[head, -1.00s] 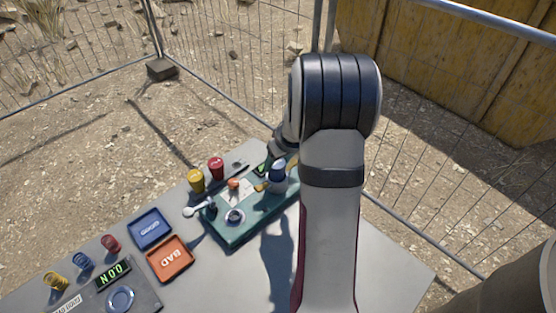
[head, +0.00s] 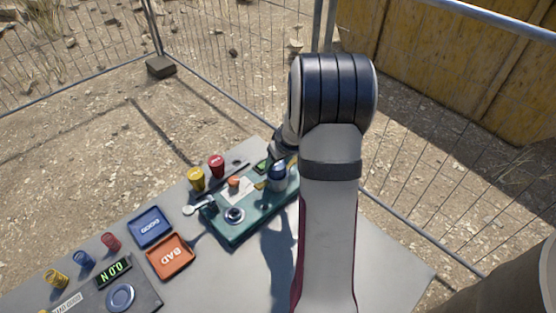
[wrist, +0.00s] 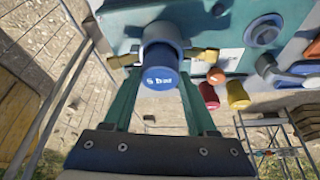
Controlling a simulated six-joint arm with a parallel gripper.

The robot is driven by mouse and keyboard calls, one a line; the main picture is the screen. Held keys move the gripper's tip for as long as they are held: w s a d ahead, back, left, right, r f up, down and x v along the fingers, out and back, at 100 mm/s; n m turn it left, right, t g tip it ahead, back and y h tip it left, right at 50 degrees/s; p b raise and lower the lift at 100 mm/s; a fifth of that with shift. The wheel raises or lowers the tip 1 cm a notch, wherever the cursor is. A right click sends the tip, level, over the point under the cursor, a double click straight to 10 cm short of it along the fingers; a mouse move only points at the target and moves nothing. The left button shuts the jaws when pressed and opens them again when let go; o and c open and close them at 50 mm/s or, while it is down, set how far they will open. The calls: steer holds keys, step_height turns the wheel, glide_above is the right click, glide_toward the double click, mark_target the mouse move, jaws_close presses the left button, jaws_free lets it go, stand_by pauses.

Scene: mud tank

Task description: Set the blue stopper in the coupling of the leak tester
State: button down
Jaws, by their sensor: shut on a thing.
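The blue stopper (wrist: 160,77), its end face marked "5 bar", sits between the two teal fingers of my gripper (wrist: 158,88) in the wrist view. My gripper is shut on it. Right behind it is the grey-blue coupling (wrist: 161,33) with a brass lever on each side. The stopper is lined up with the coupling's mouth and appears to touch or enter it; how deep, I cannot tell. In the head view the coupling (head: 278,179) stands at the far right of the teal leak tester (head: 232,236), and my arm partly hides this area.
A yellow stopper (head: 197,179) and a red stopper (head: 216,166) stand behind the tester. The blue GOOD tray (head: 151,227) and orange BAD tray (head: 170,256) lie left of it. Several coloured springs and a display unit (head: 114,270) are farther left. The front right of the table is clear.

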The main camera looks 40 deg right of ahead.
steer(key=shift+f, duration=0.35)
steer(key=shift+c, duration=0.6)
jaws_free()
steer(key=shift+o, duration=0.6)
steer(key=shift+r, duration=3.75)
steer(key=shift+a, duration=0.1)
